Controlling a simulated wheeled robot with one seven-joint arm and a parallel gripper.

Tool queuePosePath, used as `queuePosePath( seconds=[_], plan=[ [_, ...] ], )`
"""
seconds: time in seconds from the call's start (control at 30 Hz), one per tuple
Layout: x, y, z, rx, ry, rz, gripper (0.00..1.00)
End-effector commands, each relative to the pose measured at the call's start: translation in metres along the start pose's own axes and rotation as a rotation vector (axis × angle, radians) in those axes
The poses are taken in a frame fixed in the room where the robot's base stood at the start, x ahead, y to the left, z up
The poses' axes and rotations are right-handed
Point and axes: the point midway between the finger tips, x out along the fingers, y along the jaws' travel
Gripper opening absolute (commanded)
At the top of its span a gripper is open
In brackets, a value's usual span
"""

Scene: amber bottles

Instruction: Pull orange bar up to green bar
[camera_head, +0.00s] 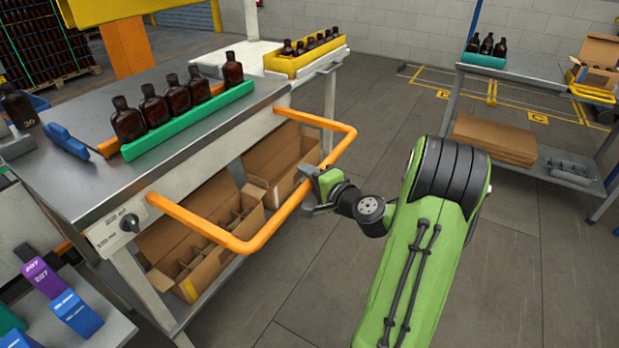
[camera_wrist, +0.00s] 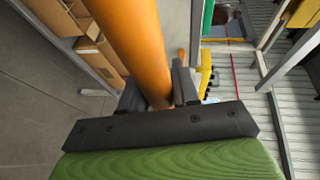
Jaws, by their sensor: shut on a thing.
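The orange bar (camera_head: 290,198) is a bent handle that sticks out from the front of the metal table. The green bar (camera_head: 190,120) lies along the table top, with a row of amber bottles (camera_head: 178,97) standing against its far side. My gripper (camera_head: 311,190) is at the outer stretch of the orange bar, right of its middle. In the wrist view the orange bar (camera_wrist: 128,45) runs down between the two dark fingers (camera_wrist: 157,92), which are shut on it. The exact finger contact is partly hidden by the bar.
Open cardboard boxes (camera_head: 205,215) sit on the shelf under the table (camera_head: 80,85). A yellow tray (camera_head: 305,60) of bottles stands behind. A rack with flat cardboard (camera_head: 495,138) is at the right. The floor (camera_head: 300,290) in front of the orange bar is clear apart from my arm.

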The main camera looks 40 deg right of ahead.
Motion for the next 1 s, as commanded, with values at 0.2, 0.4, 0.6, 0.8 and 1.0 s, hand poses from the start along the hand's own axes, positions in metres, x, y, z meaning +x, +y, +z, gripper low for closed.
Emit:
queuePosePath(
  seconds=[0.2,0.4,0.6,0.8,1.0],
  plan=[
    [0.0,0.002,0.0,0.0,0.0,0.004,0.35],
    [0.0,0.001,0.0,0.0,0.0,0.003,0.51],
    [-0.002,0.001,-0.001,0.0,0.001,0.002,0.51],
    [-0.04,0.001,-0.002,0.004,0.008,0.005,0.51],
    [-0.098,0.001,-0.002,0.005,0.01,0.005,0.51]
  ],
)
